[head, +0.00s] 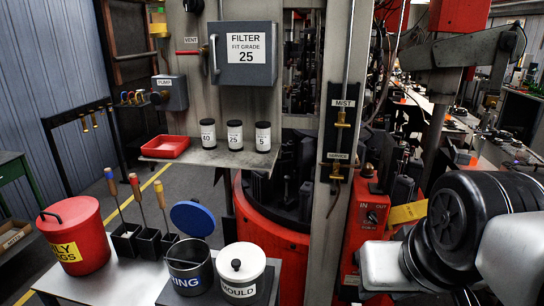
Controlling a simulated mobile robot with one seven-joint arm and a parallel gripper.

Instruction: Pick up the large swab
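Three long-handled swabs stand upright, leaning slightly, in small black square holders on the table at lower left. One has a blue-tipped handle (110,180), one a red-tipped handle (134,186) and one a plain wooden handle (160,194). Their lower ends are hidden inside the holders (126,241). No size label is legible, so I cannot tell which is the large swab. My arm shows at the right edge, well to the right of the swabs. My gripper's fingers are not in view.
A red lidded bin (76,236) stands left of the holders. A dark pot (190,272) with a raised blue lid (192,218) and a white lidded "MOULD" pot (241,270) stand to the right. A shelf (205,156) holds a red tray (165,147) and three canisters. A steel post (337,120) rises mid-view.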

